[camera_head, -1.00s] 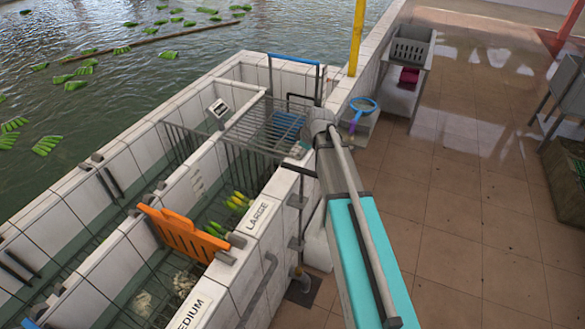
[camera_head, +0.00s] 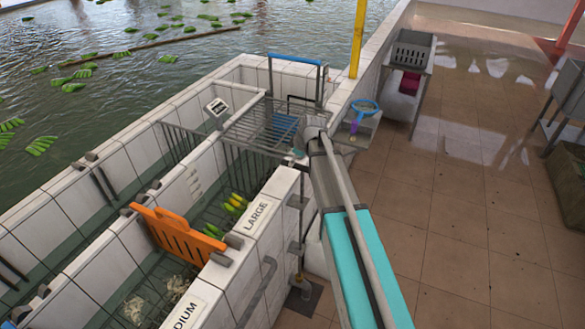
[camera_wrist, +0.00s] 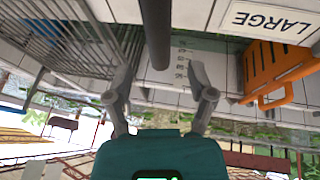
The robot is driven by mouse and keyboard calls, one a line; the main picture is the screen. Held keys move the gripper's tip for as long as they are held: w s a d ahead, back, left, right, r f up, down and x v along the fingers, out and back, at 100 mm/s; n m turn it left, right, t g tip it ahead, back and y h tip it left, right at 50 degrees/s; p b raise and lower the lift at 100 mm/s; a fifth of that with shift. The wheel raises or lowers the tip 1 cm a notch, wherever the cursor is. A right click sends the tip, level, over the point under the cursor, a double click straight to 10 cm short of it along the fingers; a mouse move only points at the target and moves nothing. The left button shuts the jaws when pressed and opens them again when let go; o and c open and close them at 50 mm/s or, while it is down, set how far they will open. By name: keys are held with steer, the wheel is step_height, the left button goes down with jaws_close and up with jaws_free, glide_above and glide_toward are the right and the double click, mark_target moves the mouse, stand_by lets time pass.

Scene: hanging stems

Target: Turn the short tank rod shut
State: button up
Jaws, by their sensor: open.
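In the wrist view a dark grey round rod (camera_wrist: 156,30) comes down from the top edge and ends between my fingers. I cannot tell for sure that it is the short tank rod. My gripper (camera_wrist: 164,66) is open, one finger on each side of the rod, with a gap on both sides. In the head view my arm hides most of the gripper; a small teal part (camera_head: 298,154) shows by the tank wall. A thin upright rod (camera_head: 300,205) stands against the outer wall below the LARGE sign (camera_head: 258,215).
An orange slotted gate (camera_head: 178,235) stands across the tank channel; it also shows in the wrist view (camera_wrist: 270,72). A metal grate (camera_head: 262,127) lies over the tank's far end. A blue-rimmed net (camera_head: 364,107) hangs beyond my arm.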

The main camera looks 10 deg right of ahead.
steer(key=shift+b+x, duration=1.65)
steer(key=shift+x, duration=0.5)
steer(key=shift+d, duration=0.1)
jaws_close()
